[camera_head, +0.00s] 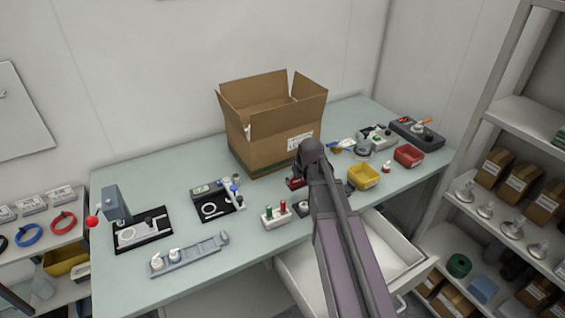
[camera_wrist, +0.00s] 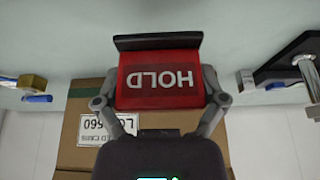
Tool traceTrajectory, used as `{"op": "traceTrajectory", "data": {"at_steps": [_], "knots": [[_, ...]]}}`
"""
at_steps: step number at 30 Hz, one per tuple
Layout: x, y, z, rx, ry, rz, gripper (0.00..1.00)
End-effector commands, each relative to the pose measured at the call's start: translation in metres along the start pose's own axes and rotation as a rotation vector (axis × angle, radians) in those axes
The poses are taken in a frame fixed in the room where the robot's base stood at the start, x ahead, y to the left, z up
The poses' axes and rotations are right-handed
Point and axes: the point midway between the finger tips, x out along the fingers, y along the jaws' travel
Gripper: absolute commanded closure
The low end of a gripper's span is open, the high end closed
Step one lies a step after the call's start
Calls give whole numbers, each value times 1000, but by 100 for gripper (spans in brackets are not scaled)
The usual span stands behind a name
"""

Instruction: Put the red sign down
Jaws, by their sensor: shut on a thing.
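The red sign (camera_wrist: 160,80) reads HOLD in white letters, upside down in the wrist view, with a dark strip along its top edge there. My gripper (camera_wrist: 161,92) has one finger on each side of it and is shut on it. In the head view a small part of the red sign (camera_head: 295,184) shows left of my arm, in front of the cardboard box. My arm hides the rest. I cannot tell whether the sign touches the table (camera_head: 262,196).
An open cardboard box (camera_head: 265,145) stands behind my gripper. A rack with green and red pieces (camera_head: 275,216) is at left front, a yellow bin (camera_head: 363,177) and red bin (camera_head: 408,155) at right. An open drawer (camera_head: 385,250) juts out below. The table's left middle has free room.

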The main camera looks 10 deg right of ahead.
Motion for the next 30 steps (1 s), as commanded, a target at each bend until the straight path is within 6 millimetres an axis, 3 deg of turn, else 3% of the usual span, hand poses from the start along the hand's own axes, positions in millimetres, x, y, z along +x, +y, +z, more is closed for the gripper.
{"op": "traceTrajectory", "data": {"at_steps": [1,6,12,17,30], "knots": [[-4,0,-18,-3,0,-1,58],[-8,-5,-63,-3,0,-1,58],[-10,-12,-102,-2,1,-1,58],[-9,-15,-112,-1,1,0,58],[-6,-16,-110,-2,1,0,58]]}}
